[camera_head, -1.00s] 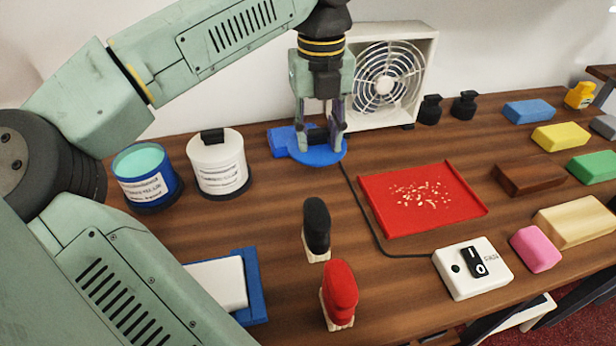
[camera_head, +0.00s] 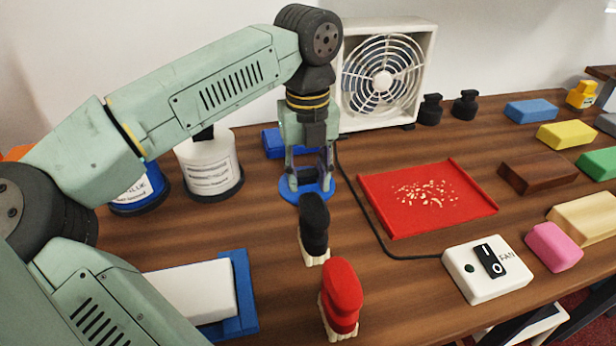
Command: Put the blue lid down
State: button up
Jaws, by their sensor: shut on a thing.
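The blue lid (camera_head: 314,191) is a round blue disc with a dark knob, in the middle of the head view. My gripper (camera_head: 307,180) points down and is shut on the lid's knob. The lid is level and low over the wooden counter; I cannot tell whether it touches the wood. The blue paint pot (camera_head: 142,190) stands at the left. My arm hides its top.
A white pot (camera_head: 210,170) with a black-knobbed lid stands left of the gripper. A blue block (camera_head: 276,143) lies behind it. A black-handled brush (camera_head: 314,224) stands close in front. A red tray (camera_head: 400,228) and fan cable lie right; the fan (camera_head: 428,80) stands behind.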

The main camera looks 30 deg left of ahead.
aim_at(308, 176)
jog(key=shift+f, duration=0.2)
jog(key=o, duration=1)
jog(key=shift+o, duration=0.2)
jog(key=shift+r, duration=0.15)
notch_tip(308, 176, up, 12)
jog(key=p, duration=0.7)
jog(key=shift+p, duration=0.4)
